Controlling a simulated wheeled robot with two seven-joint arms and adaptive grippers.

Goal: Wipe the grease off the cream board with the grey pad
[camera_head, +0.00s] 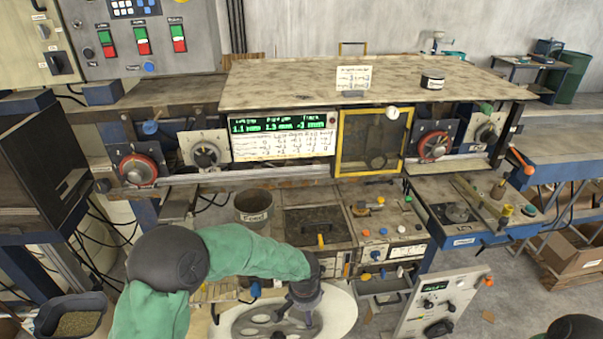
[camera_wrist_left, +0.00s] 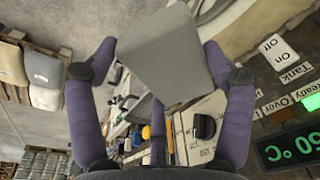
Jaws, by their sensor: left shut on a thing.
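My left gripper (camera_head: 293,320) hangs low in front of the bench in the head view, fingers pointing down. In the left wrist view its purple fingers (camera_wrist_left: 160,50) are shut on the grey pad (camera_wrist_left: 168,62), a flat grey slab held between the tips. I cannot make out the pad in the head view. A wide, pale cream-beige board (camera_head: 290,85) lies flat on top of the machine, well above and behind the gripper. It is mottled, with a small dark mark near its middle left; I cannot tell whether this is grease.
Below are dials, a green display (camera_head: 283,125) and a yellow-framed window (camera_head: 372,140). A labelled pot (camera_head: 253,206) and a tilted control panel (camera_head: 445,302) are near my left arm.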

